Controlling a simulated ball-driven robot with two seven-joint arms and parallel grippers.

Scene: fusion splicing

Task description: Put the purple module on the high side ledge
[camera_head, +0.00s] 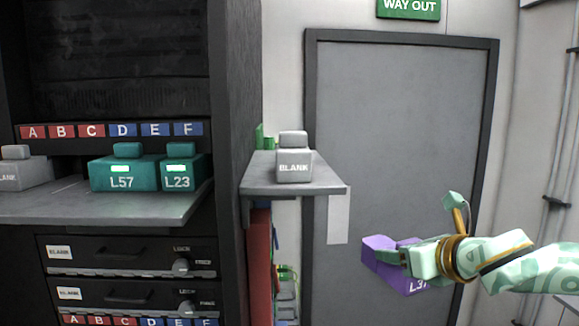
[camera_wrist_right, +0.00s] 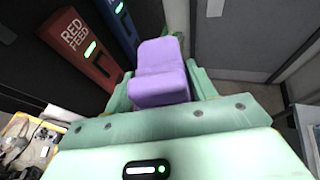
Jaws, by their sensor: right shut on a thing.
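The purple module (camera_head: 381,258) is held by my right gripper (camera_head: 407,258) in front of the grey door, to the right of and lower than the high side ledge. Part of its label shows below the gripper. In the right wrist view the purple module (camera_wrist_right: 160,75) sits between the fingers of my right gripper (camera_wrist_right: 160,92), which is shut on it. The high side ledge (camera_head: 258,180) is a grey shelf on the side of the dark rack. A grey BLANK module (camera_head: 294,162) stands on it towards its right part. My left gripper is not in view.
Teal modules L57 (camera_head: 124,173) and L23 (camera_head: 181,175) and another grey blank (camera_head: 24,172) stand on the rack shelf (camera_head: 110,207). Small green items (camera_head: 264,140) show behind the ledge. A red feed box (camera_wrist_right: 78,45) shows in the wrist view.

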